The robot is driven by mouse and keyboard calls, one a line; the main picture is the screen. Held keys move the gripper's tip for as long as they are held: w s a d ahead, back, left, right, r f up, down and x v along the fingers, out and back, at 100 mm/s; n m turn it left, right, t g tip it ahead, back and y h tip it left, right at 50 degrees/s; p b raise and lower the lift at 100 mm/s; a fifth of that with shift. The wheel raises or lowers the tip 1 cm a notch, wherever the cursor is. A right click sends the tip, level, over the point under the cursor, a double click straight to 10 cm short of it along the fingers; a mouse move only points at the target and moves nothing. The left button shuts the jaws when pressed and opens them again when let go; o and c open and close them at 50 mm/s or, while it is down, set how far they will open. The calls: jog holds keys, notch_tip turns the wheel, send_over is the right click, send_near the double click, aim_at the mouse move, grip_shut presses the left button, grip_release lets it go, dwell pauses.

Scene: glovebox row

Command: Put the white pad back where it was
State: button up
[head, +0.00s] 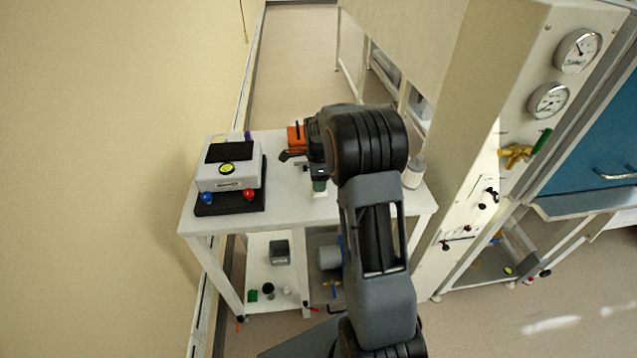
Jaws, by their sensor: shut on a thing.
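My gripper (316,166) is over the white table (288,217), to the right of the balance-like device, and is partly hidden by my own arm. It is shut. A small pale piece (319,194) shows at its lower end, just under a small green part (319,185). This piece looks like the white pad, but it is too small and too covered to be sure. I cannot tell whether it touches the table top.
A white device with a black top (228,177) stands on a black base at the table's left. An orange object (295,138) is behind my gripper, a white jar (413,175) at the right edge. The front middle of the table is clear. A gauge panel (533,75) rises at right.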

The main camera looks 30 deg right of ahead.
jog(key=shift+f, duration=0.85)
jog(key=shift+f, duration=0.2)
jog(key=o, duration=0.9)
jog(key=shift+r, duration=0.1)
